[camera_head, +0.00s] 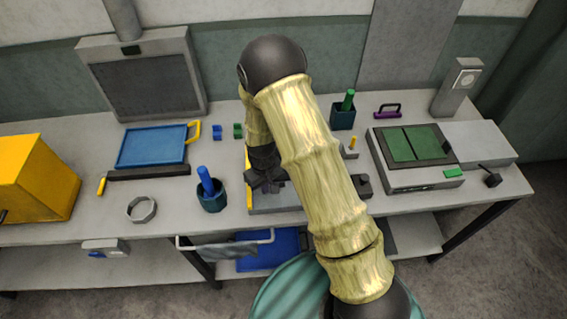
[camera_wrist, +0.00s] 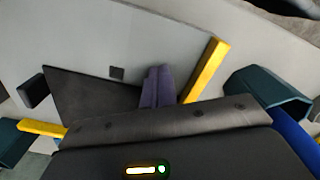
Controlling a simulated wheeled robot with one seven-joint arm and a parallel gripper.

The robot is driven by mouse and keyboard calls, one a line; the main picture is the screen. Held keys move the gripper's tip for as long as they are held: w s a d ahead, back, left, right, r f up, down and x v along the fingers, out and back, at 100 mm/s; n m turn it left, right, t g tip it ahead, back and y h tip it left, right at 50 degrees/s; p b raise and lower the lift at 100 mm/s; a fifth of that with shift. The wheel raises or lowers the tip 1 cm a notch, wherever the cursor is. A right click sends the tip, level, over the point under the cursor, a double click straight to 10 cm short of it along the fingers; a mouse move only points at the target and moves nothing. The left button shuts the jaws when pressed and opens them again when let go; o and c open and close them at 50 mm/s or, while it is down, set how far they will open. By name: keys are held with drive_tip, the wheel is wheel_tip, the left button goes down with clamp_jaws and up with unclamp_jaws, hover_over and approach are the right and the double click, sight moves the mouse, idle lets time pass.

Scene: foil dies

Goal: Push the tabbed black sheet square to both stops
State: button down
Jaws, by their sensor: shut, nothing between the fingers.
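The black sheet (camera_wrist: 88,92) lies on a grey plate (camera_wrist: 150,35) in the wrist view; its near part is hidden behind my gripper body. A small dark square (camera_wrist: 117,73) shows just beyond its far edge; I cannot tell if it is the tab. One yellow stop (camera_wrist: 206,70) stands right of my fingers, another yellow bar (camera_wrist: 42,128) at lower left. Contact between sheet and stops cannot be made out. My gripper (camera_wrist: 158,80), with purple fingers, is shut and empty at the sheet's right side, between it and the right stop. In the head view my arm hides the sheet.
A teal cup (camera_wrist: 262,88) stands close right of the right stop; it holds a blue handle in the head view (camera_head: 211,196). A black block (camera_wrist: 34,90) is left of the sheet. A machine with green panels (camera_head: 410,146) and a blue tray (camera_head: 150,147) flank the work area.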

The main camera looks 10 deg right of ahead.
drive_tip(key=shift+f, duration=0.35)
drive_tip(key=shift+w, duration=0.35)
idle(0.7)
drive_tip(key=shift+w, duration=0.35)
drive_tip(key=shift+w, duration=0.65)
drive_tip(key=shift+s+r, duration=0.1)
drive_tip(key=shift+s, duration=0.05)
drive_tip(key=shift+s, duration=0.45)
wheel_tip(320, 180, up, 8)
drive_tip(key=p, duration=0.5)
idle(0.5)
